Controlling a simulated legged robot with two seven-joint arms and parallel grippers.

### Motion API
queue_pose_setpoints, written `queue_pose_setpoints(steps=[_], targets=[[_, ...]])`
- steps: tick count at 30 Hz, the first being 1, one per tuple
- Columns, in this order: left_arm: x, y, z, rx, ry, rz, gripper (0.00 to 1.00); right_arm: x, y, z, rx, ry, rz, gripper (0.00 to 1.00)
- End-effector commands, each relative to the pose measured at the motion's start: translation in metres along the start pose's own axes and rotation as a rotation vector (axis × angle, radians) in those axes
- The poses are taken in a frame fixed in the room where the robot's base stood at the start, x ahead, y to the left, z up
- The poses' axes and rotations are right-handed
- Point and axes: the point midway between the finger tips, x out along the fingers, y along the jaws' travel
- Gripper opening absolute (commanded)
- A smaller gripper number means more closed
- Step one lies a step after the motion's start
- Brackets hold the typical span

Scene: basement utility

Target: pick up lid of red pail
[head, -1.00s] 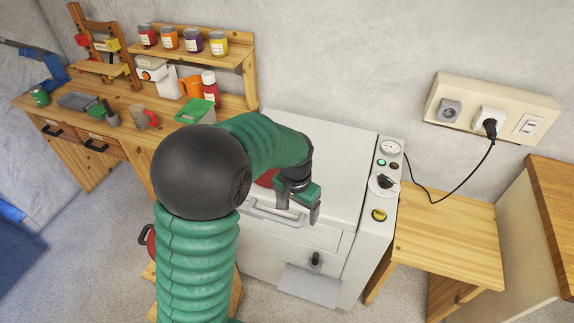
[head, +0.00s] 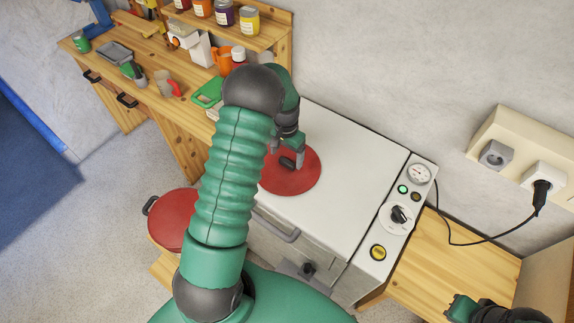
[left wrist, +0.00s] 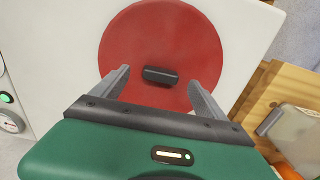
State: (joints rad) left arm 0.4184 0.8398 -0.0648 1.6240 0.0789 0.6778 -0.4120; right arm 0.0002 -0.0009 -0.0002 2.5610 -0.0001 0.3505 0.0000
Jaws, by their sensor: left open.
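The red round lid (head: 296,180) lies flat on the white machine's top. Its black handle (head: 288,163) shows in the head view and again, in the middle of the lid, in the left wrist view (left wrist: 160,75). My left gripper (head: 287,155) is open above the lid. In the left wrist view my left gripper (left wrist: 158,84) has one finger on each side of the handle, with nothing held. Whether the fingers touch the lid cannot be told. The red pail (head: 171,221) stands left of the machine, partly behind my left arm. My right gripper (head: 463,308) is at the lower right edge.
The white machine (head: 350,160) has a front handle (head: 275,224) and a control panel (head: 399,214). A wooden workbench (head: 135,90) with jars and tools stands at the left. A wooden table (head: 450,260) is at the right, below a wall socket box (head: 520,165).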

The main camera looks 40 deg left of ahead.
Motion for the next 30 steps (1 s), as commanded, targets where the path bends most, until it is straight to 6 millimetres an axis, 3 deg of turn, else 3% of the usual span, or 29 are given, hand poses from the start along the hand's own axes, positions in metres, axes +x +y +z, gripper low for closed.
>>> queue_pose_setpoints(steps=[3,6,12,27,30], targets=[[0.022,0.000,-0.003,0.000,-0.007,0.001,0.84,-0.008,0.000,-0.002,0.000,0.001,0.000,0.00],[0.032,0.000,-0.004,0.001,-0.004,0.000,0.84,-0.009,0.000,-0.002,0.000,0.000,0.000,0.00],[0.033,0.000,-0.002,0.000,-0.001,0.000,0.84,-0.008,0.000,-0.002,-0.001,0.001,0.000,0.00],[0.033,0.000,-0.003,0.000,-0.002,-0.001,0.18,-0.008,0.000,-0.002,0.000,0.001,0.000,0.00],[0.033,0.000,-0.003,0.000,-0.002,-0.001,0.17,-0.008,0.000,-0.002,0.000,0.001,0.000,0.00]])
